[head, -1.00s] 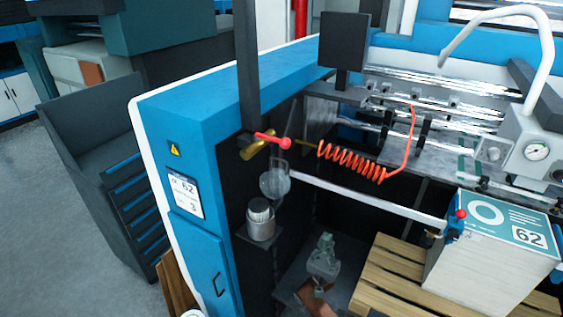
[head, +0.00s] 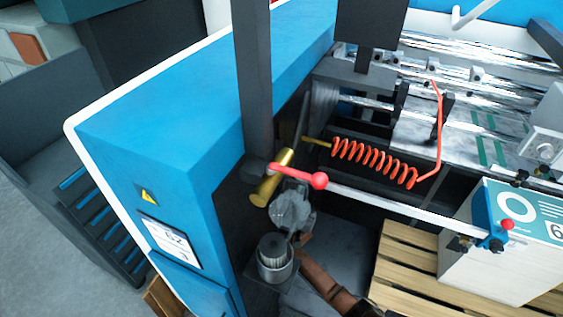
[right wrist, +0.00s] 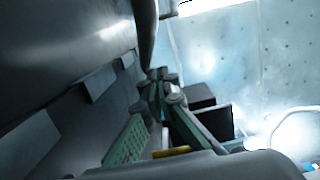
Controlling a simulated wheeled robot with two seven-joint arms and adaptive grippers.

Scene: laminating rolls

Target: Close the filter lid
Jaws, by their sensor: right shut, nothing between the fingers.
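The filter housing (head: 275,262) is a grey cup with a ribbed cartridge showing in its open top, low beside the blue cabinet. The round grey filter lid (head: 288,203) stands raised above and behind it, so the filter is open. My right gripper (head: 296,222) is at the lid, overlapping its lower right in the head view; I cannot tell whether they touch. Its fingers also show in the right wrist view (right wrist: 158,92), shut and empty. The brown arm link below it is mine. My left gripper is in neither current view.
A red-knobbed lever on a brass valve (head: 275,180) sits just above the lid. An orange coiled hose (head: 375,160) and a pale bar (head: 385,200) run to the right. A wooden pallet (head: 400,268) bears a white box (head: 490,250). The blue cabinet (head: 190,130) closes off the left.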

